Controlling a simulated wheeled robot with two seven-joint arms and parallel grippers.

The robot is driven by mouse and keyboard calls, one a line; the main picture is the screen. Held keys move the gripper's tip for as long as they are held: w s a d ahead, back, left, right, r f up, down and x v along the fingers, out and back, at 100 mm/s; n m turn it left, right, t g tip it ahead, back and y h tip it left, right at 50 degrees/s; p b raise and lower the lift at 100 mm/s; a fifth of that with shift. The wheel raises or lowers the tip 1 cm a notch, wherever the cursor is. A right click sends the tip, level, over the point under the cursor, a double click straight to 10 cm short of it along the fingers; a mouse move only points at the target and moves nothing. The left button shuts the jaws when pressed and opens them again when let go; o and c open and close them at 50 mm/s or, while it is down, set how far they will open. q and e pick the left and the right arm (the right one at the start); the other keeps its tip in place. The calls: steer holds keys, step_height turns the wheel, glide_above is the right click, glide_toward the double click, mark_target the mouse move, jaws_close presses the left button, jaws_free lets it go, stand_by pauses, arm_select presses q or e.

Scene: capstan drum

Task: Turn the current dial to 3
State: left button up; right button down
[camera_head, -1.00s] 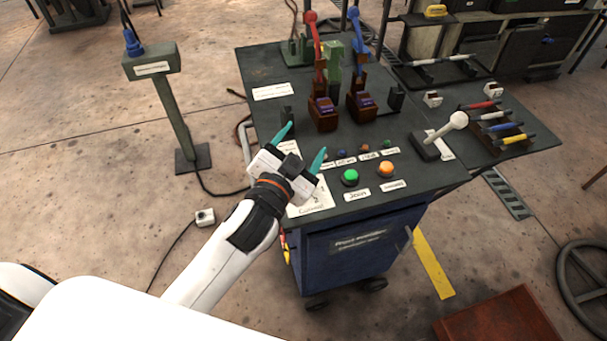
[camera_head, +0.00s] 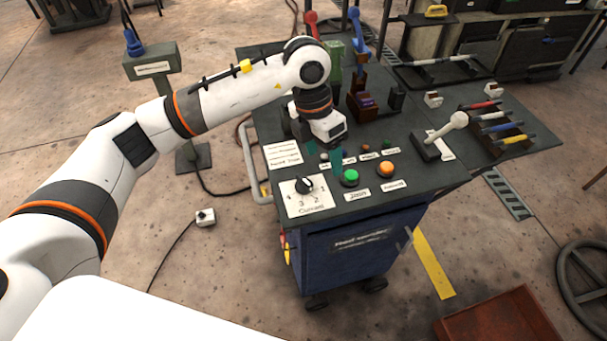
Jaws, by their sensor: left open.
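The current dial is a black knob (camera_head: 304,185) on a white plate (camera_head: 296,208) marked 1 to 4 and "Current", at the front left corner of the bench top. Where the knob points is too small to tell. My left gripper (camera_head: 324,154) reaches in from the left and hangs above the panel, up and right of the knob and apart from it. Its teal fingers point down and are spread, with nothing seen between them. My arm hides part of the bench behind. My right gripper is out of view.
A green button (camera_head: 350,177) and an orange button (camera_head: 385,169) sit right of the dial, with small coloured knobs behind. A white-knobbed lever (camera_head: 457,120) stands further right. A white label (camera_head: 283,154) lies behind the dial. A grey handrail (camera_head: 252,165) runs along the left edge.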

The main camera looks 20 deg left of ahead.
arm_select(q)
steer(key=r+y, duration=0.1)
steer(key=y, duration=0.1)
glide_above(304, 180)
steer(key=shift+n, duration=0.3)
step_height(304, 180, down, 12)
steer(key=shift+r+p, duration=0.1)
steer(key=shift+p, duration=0.65)
steer(key=shift+c, duration=0.6)
steer(key=c, duration=0.9)
